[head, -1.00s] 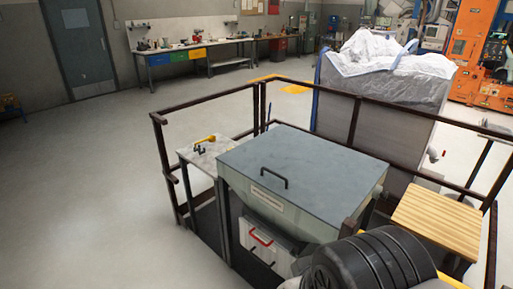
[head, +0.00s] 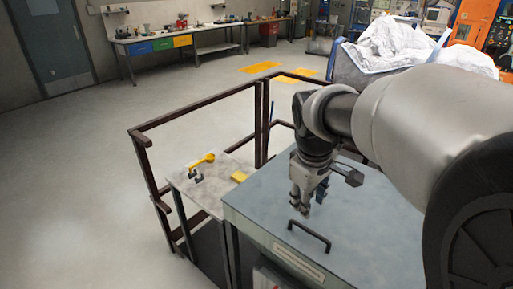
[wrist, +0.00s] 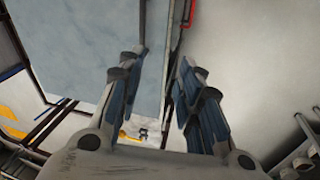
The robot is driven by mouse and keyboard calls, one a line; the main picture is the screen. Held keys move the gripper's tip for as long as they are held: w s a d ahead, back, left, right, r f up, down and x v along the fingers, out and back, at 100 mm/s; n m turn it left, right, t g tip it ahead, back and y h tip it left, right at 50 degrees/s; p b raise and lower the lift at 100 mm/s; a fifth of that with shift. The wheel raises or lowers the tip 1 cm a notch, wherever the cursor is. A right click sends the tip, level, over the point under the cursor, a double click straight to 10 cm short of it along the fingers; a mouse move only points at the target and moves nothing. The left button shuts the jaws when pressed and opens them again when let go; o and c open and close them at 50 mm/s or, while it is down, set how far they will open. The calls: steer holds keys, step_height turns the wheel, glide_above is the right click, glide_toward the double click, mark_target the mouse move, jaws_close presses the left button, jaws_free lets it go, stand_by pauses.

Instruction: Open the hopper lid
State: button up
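The hopper lid (head: 365,222) is a flat blue-grey panel lying shut on the hopper. Its dark bar handle (head: 310,236) stands near the front edge. In the head view my gripper (head: 306,210) hangs over the lid, just above and behind the handle in the picture, apparently not holding it. In the wrist view my gripper (wrist: 162,62) is open, its two fingers apart with nothing between them. The lid (wrist: 75,45) fills the upper left there, and a dark bar that looks like the handle (wrist: 142,22) lies beyond the left fingertip. My arm hides the lid's right part.
A small side table (head: 205,196) with a yellow scoop (head: 203,160) stands left of the hopper. Dark railings (head: 200,107) run behind and left. A wrapped bulk bag (head: 390,45) stands behind. A red handle (wrist: 187,12) shows beside the lid. Left floor is clear.

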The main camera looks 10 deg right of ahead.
steer(key=w+d+f+n, duration=0.2)
steer(key=w+d+f, duration=0.1)
steer(key=w, duration=0.2)
steer(key=b, duration=0.5)
glide_toward(309, 229)
steer(key=shift+g, duration=0.4)
steer(key=f, duration=0.2)
steer(key=w+f, duration=0.1)
steer(key=f, duration=0.2)
steer(key=d+f, duration=0.1)
steer(key=f, duration=0.2)
steer(key=shift+w, duration=0.35)
jaws_close()
